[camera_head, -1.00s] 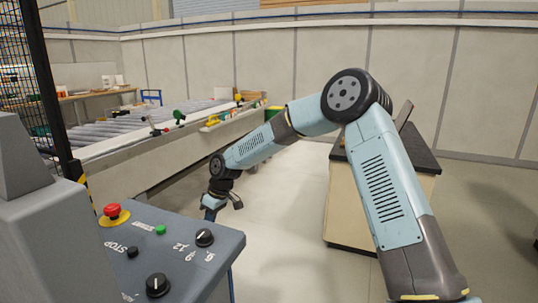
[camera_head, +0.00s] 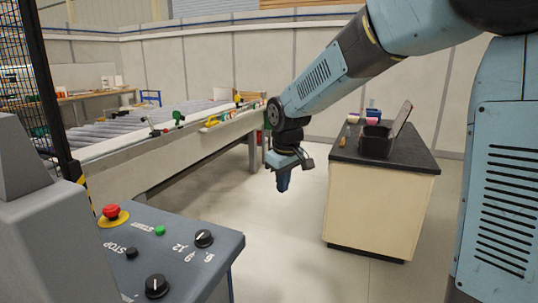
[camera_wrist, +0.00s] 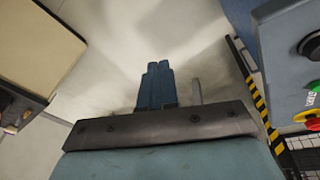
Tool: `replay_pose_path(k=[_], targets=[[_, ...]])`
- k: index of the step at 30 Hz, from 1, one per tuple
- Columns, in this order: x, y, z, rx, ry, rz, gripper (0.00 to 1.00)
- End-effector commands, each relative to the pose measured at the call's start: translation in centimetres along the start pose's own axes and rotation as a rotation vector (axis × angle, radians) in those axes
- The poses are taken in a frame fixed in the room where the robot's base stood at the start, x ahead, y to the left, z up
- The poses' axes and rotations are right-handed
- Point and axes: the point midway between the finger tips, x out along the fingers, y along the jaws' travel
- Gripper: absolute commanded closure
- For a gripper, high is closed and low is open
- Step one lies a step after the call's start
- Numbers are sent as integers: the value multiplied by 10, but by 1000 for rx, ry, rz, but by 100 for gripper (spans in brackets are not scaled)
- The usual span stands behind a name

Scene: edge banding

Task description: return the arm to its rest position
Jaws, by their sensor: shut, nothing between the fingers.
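My arm, pale blue with dark joints, reaches in from the upper right in the head view and bends down at a dark wrist. My gripper (camera_head: 283,183) hangs pointing down over open floor, between the control panel and the black-topped cabinet. It is apart from both. In the wrist view my gripper (camera_wrist: 157,70) shows its two blue fingers side by side and touching, with nothing between them and bare floor beyond.
The grey control panel (camera_head: 185,262) with a red stop button (camera_head: 111,211) stands at the lower left. The black-topped cabinet (camera_head: 378,205) at the right bears an open dark box (camera_head: 376,142). A roller conveyor (camera_head: 120,128) runs behind at the left. The floor between is clear.

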Motion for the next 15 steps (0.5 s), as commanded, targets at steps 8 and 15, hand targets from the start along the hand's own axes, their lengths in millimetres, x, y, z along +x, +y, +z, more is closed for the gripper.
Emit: replay_pose_path(k=[8,15], targets=[[-54,18,72,172,36,83,100],[-90,23,137,326,80,130,100]])
